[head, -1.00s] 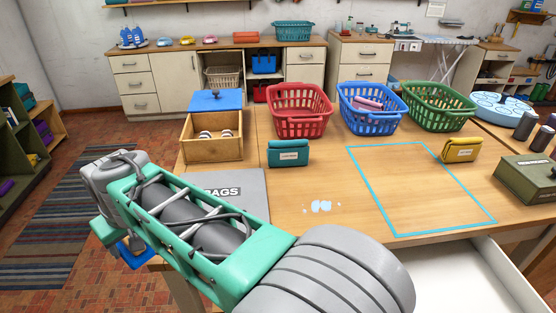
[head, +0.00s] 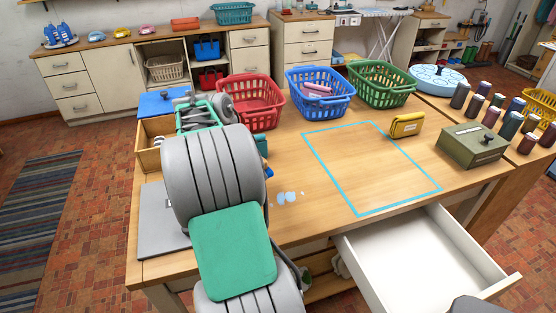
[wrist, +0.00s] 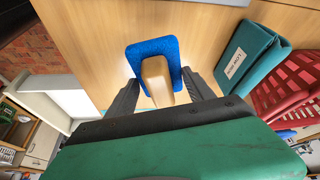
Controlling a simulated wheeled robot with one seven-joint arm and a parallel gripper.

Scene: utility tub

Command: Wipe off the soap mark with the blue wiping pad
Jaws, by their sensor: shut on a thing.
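The soap mark (head: 289,197) is a pale blue patch with a few blobs on the wooden table, left of the blue outlined rectangle. My gripper (wrist: 160,84) is shut on the tan handle (wrist: 157,78) of the blue wiping pad (wrist: 150,51), seen in the wrist view with bare table behind it. Whether the pad touches the table I cannot tell. The soap mark is not visible in the wrist view.
A teal pouch (wrist: 250,55) and the red basket (wrist: 290,92) are beside my gripper. Blue (head: 320,92) and green (head: 381,84) baskets stand at the back. A yellow pouch (head: 407,125) sits near the outlined rectangle (head: 352,132). An open white drawer (head: 425,260) juts out in front.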

